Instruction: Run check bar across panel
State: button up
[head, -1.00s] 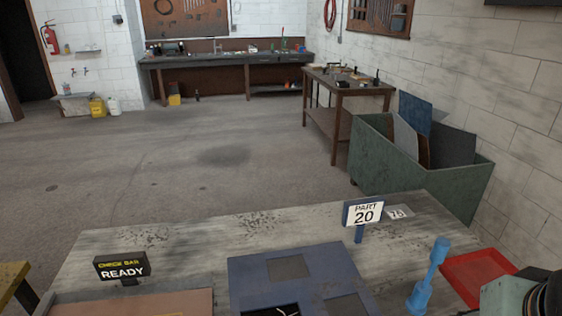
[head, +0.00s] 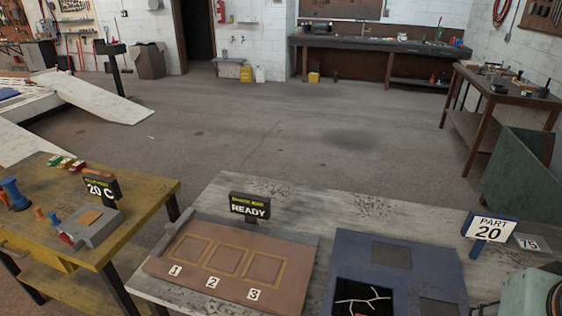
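A small black sign (head: 250,207) reading READY under a smaller yellow line stands at the back of the worn grey bench. In front of it lies a brown panel (head: 300,252) with three outlined squares, numbered 1, 2 and 3. A grey strip (head: 165,243) runs along its left edge; I cannot tell whether this is the check bar. To the right lies a dark blue panel (head: 348,245) with grey squares and a black square with white crack-like lines. My gripper is not in view; part of my arm shows at the lower right.
A yellow table (head: 150,192) at left holds a sign reading 20 C (head: 101,188) and small tools. A green bin (head: 520,185) stands right. The floor behind is open.

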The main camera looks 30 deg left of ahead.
aim_at(172, 229)
jog(key=u, duration=2.1)
jog(key=i+j+z, duration=0.3)
jog(key=i+j, duration=0.15)
jog(key=i+j+z, duration=0.25)
jog(key=i+j, duration=0.2)
jog(key=j, duration=0.2)
